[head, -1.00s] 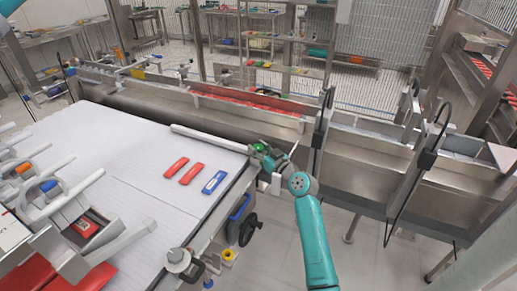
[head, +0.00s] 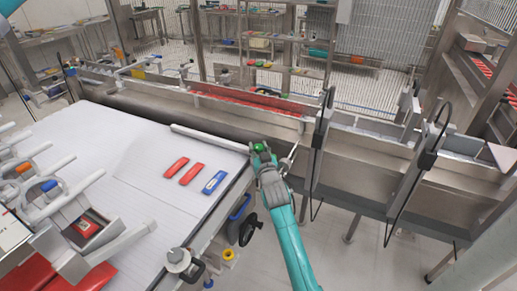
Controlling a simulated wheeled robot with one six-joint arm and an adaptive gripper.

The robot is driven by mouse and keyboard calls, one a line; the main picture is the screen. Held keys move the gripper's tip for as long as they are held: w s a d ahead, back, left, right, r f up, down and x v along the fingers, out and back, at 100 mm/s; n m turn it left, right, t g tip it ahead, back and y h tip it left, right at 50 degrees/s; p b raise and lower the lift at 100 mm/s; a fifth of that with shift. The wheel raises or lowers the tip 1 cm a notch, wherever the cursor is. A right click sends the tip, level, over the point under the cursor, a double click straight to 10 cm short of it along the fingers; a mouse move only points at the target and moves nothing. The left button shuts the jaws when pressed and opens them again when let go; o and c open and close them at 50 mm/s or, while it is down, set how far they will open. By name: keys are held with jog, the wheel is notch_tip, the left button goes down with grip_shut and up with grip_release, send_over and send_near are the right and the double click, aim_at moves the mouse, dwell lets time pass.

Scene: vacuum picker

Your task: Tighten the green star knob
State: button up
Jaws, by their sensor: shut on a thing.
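The green star knob (head: 259,148) sits at the right end of a grey guide rail (head: 210,138), at the far right corner of the white conveyor belt (head: 125,160). My gripper (head: 259,153) reaches up to it from below in the picture and is shut on the knob. The top of the knob shows green between the fingers. The knob's lower part and stem are hidden by the gripper.
Two red packs (head: 176,168) and a blue pack (head: 214,182) lie on the belt left of my arm. A steel trough (head: 345,158) runs along the back and right. A black handwheel (head: 249,229) is below the belt edge.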

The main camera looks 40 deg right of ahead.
jog(key=shift+m+g+h, duration=1.5)
jog(key=shift+h, duration=0.3)
jog(key=o, duration=1.2)
jog(key=v, duration=1.2)
jog(key=shift+f, duration=0.1)
